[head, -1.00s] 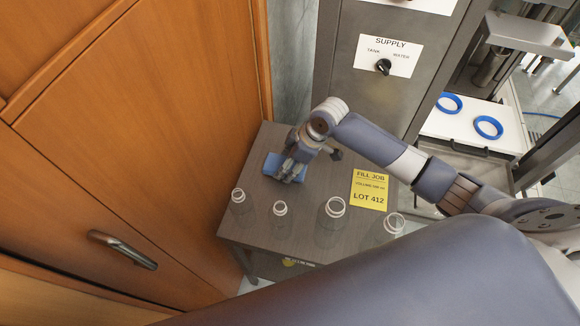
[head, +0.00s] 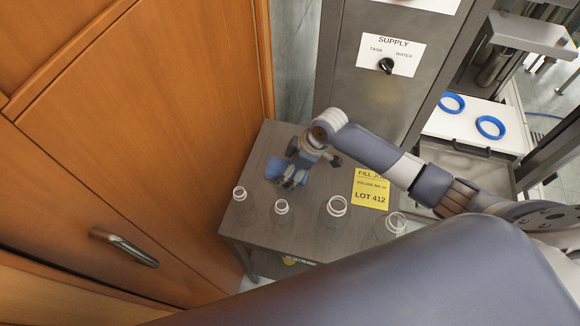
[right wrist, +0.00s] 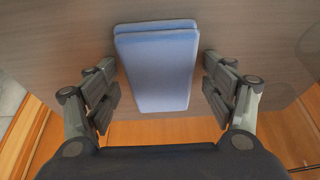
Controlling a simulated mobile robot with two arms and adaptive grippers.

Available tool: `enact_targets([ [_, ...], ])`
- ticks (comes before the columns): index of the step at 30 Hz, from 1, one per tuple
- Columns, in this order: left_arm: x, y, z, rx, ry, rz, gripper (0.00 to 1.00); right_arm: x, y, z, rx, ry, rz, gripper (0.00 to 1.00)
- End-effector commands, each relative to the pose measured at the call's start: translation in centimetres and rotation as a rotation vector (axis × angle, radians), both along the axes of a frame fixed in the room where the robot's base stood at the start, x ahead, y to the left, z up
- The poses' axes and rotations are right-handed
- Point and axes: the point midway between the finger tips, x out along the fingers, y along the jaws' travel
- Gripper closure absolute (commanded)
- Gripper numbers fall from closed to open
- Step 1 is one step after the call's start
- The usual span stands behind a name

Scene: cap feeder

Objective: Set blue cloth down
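The blue cloth (head: 281,167) is a folded pad on the grey table, behind the bottles in the head view. My right gripper (head: 293,180) is just over it and partly hides it. In the right wrist view the cloth (right wrist: 157,70) lies between the two fingers of my right gripper (right wrist: 160,92). There is a gap on each side of it, so the gripper is open and not holding it. How high the fingers are above the table top is hard to tell. My left gripper is not in view.
Several clear open bottles, one of them here (head: 281,210), stand along the near side of the table (head: 262,150). A yellow job card (head: 370,188) lies to the right. A wooden door (head: 130,140) is close on the left, and a grey supply cabinet (head: 365,95) stands behind.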

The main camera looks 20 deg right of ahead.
Motion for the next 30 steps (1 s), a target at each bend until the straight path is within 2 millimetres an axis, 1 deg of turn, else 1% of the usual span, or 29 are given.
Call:
enact_targets([
  [8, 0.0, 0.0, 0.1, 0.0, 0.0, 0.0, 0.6, 0.0, 0.0, 0.2, 0.0, 0.0, 0.0, 0.24],
  [11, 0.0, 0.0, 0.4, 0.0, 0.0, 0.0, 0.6, 0.1, 0.0, 1.1, -0.001, -0.001, 0.001, 0.24],
  [12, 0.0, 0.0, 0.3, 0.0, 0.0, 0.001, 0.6, 0.0, -0.3, 1.4, -0.001, -0.003, 0.0, 0.24],
  [14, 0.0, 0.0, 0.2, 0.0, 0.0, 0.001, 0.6, -0.2, -0.6, 2.3, -0.001, -0.003, 0.0, 0.24],
  [21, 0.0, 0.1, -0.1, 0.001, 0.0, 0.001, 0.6, -1.4, -2.3, 7.2, -0.002, -0.005, 0.0, 0.24],
  [24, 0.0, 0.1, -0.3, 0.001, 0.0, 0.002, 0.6, -1.8, -2.9, 9.0, -0.002, -0.003, 0.001, 0.24],
  [27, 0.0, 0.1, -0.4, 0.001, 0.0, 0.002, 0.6, -2.1, -3.4, 10.5, -0.001, -0.004, -0.002, 0.24],
  [30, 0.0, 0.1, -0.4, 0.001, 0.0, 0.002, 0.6, -2.3, -3.6, 11.4, 0.0, -0.002, 0.001, 0.24],
])
